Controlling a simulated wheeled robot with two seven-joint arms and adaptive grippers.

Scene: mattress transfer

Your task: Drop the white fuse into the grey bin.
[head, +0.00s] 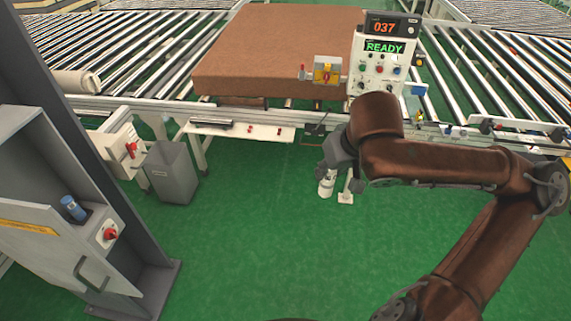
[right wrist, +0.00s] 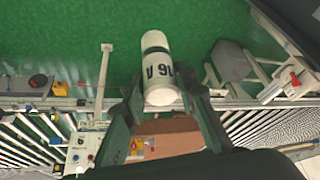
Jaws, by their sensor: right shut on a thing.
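The white fuse (head: 327,184) hangs in my right gripper (head: 338,172), above the green floor and in front of the conveyor. In the right wrist view the fuse (right wrist: 156,70) is a white cylinder with a dark band and the marking "16 A". The two fingers of the right gripper (right wrist: 160,108) are shut on its near end. The grey bin (head: 172,173) stands on the floor to the left, apart from the fuse; it also shows in the right wrist view (right wrist: 230,62). The bin's inside cannot be made out. My left gripper is not in view.
A grey cabinet (head: 50,190) with a blue fuse (head: 73,208) and a red switch (head: 110,233) stands at the left. A brown mattress (head: 275,50) lies on the roller conveyor behind. A control box (head: 383,60) reads "READY". Floor between fuse and bin looks clear.

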